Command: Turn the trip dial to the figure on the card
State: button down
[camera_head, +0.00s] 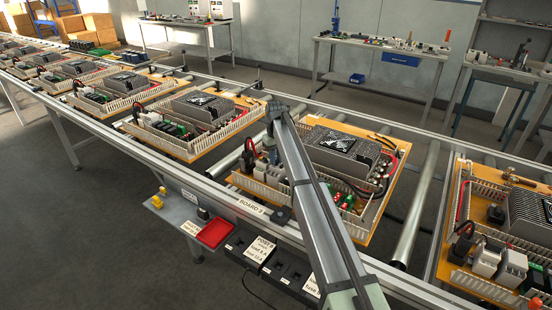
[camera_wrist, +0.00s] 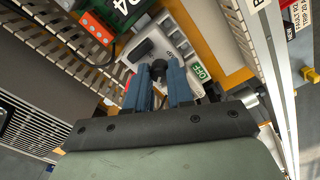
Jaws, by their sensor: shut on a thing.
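In the wrist view, the two blue-grey fingers of my gripper (camera_wrist: 158,80) are shut on a small dark knob (camera_wrist: 159,67), which appears to be the trip dial. It sits on a pale grey device (camera_wrist: 172,38) with a black handle-like part (camera_wrist: 141,50) beside it. The fingers cover most of the dial, so its figure and pointer cannot be read. A white card (camera_wrist: 299,14) at the upper right carries print that looks like "TRIP 20 A". In the head view, my arm hides the gripper and the dial.
Slotted white duct (camera_wrist: 246,40) runs beside the device. In the head view, a silver power supply (camera_head: 342,150) stands on the board. A red tray (camera_head: 214,233) and black bins (camera_head: 285,270) sit at the front rail.

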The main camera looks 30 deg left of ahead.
jog(key=c, duration=1)
grip_release()
jog(key=n, duration=0.5)
jog(key=shift+n, duration=0.3)
jog(key=n, duration=0.5)
notch_tip(320, 180, up, 14)
jog(key=w+d+m, duration=0.2)
jog(key=w+d, duration=0.6)
jog(key=d, duration=0.3)
jog(key=w+d+f+m+y, duration=0.1)
jog(key=w+d+m, duration=0.1)
jog(key=w+d, duration=0.6)
jog(key=d, duration=0.4)
